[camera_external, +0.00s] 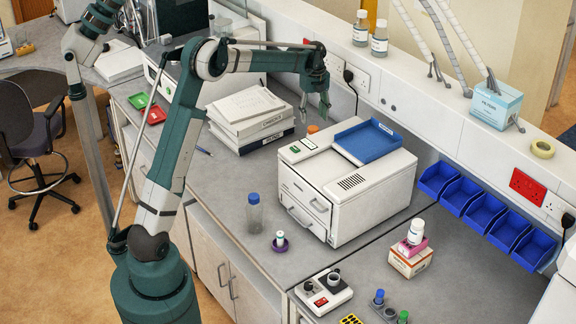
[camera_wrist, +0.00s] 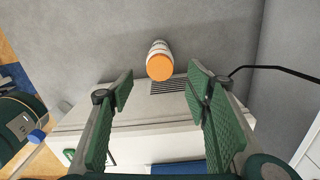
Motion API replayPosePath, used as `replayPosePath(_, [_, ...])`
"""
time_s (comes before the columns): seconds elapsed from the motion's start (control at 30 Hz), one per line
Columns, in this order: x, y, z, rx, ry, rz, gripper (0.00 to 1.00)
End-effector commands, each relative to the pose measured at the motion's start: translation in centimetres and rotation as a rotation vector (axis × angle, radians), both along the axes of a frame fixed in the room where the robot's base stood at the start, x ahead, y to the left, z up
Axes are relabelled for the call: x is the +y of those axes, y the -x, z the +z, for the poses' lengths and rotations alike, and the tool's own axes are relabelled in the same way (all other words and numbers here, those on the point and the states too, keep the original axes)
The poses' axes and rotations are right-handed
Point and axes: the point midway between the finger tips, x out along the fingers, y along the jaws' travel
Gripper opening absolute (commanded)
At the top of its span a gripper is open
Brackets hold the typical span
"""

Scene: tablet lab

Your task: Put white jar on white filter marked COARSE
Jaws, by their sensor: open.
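A white jar with an orange lid (camera_wrist: 160,64) stands on the grey counter beside the white machine, near its vented side. In the external view only its orange lid (camera_external: 313,129) shows clearly; the machine hides most of its body. My gripper (camera_external: 324,104) points down above that spot, open and empty. In the wrist view its fingers (camera_wrist: 161,84) are spread wide, with the jar beyond and between them. A stack of thick labelled white slabs (camera_external: 246,106) lies left of the machine; I cannot read COARSE on them. Another white jar (camera_external: 417,231) stands on a pink block.
The white machine (camera_external: 345,205) carries a blue tray (camera_external: 368,141). The wall and a black cable (camera_wrist: 270,68) are close to the jar's right in the wrist view.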

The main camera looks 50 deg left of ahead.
Motion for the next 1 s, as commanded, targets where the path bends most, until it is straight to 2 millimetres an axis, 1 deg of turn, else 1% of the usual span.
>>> replayPosePath(0.13, [-0.2,0.2,0.3,-0.003,-0.001,0.008,0.48])
replayPosePath(0.23, [-0.7,0.5,0.9,-0.01,-0.003,0.025,0.48])
replayPosePath(0.43, [-2.6,2.1,3.0,-0.035,-0.009,0.097,0.48])
replayPosePath(0.67, [-5.6,4.9,6.2,-0.08,-0.014,0.222,0.48])
replayPosePath(1.0, [-10.0,9.8,10.3,-0.151,-0.005,0.415,0.48])
